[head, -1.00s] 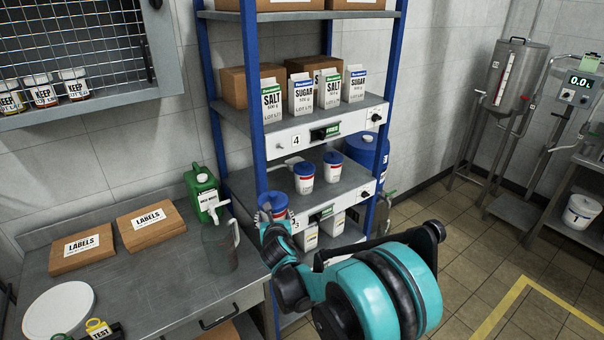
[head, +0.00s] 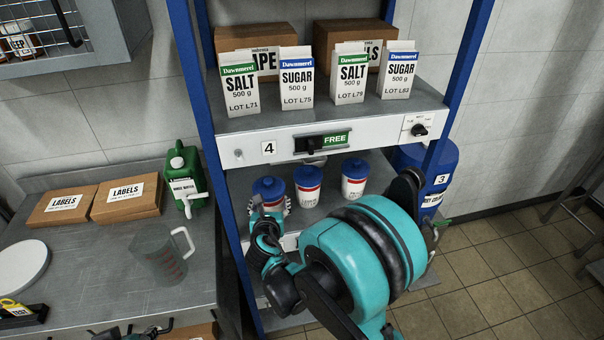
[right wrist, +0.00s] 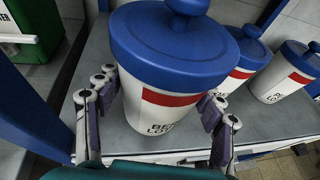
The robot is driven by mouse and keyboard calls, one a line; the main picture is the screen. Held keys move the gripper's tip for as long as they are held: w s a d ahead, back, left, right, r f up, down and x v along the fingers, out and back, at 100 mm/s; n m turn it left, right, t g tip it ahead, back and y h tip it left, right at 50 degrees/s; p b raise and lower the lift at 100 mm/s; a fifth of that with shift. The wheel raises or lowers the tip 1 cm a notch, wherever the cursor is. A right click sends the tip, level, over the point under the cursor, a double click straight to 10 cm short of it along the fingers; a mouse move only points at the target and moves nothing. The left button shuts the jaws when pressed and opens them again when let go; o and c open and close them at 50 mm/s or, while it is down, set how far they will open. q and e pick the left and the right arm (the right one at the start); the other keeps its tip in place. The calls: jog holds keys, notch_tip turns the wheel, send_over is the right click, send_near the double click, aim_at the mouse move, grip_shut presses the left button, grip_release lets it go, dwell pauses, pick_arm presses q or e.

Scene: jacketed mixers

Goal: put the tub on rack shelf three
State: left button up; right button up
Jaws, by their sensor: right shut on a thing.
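The tub (head: 268,187), white with a blue knobbed lid and a red band, is upright between the fingers of my right gripper (head: 268,212) at the left end of the shelf below the one marked 4. The right wrist view shows the tub (right wrist: 163,88) close up, with a finger on each side. Its base is low over the grey shelf (right wrist: 190,142); I cannot tell whether it touches. The shelf's front edge (head: 291,242) is mostly hidden by my right arm.
Two similar tubs (head: 308,185) (head: 354,179) stand on the same shelf to the right. The shelf marked 4 (head: 290,146) is close above, with salt and sugar cartons. A blue rack post (head: 207,150) is close on the left. A jug (head: 160,255) stands on the bench.

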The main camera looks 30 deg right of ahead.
jog(key=w+d+b, duration=0.1)
jog(key=w+d, duration=0.1)
jog(key=w, duration=0.2)
jog(key=w+d+b, duration=0.1)
jog(key=w+d, duration=0.1)
jog(key=w, duration=0.3)
jog(key=w+d+b, duration=0.1)
jog(key=w+d, duration=0.1)
jog(key=w, duration=0.3)
jog(key=shift+w+d+f, duration=0.1)
jog(key=shift+w+f, duration=0.05)
jog(key=shift+w, duration=0.05)
jog(key=shift+w+d+b, duration=0.3)
jog(key=shift+w+d, duration=0.05)
jog(key=shift+w, duration=0.45)
jog(key=shift+f+b, duration=0.9)
jog(key=shift+f, duration=0.7)
jog(key=shift+f, duration=0.15)
jog(key=o, duration=1.6)
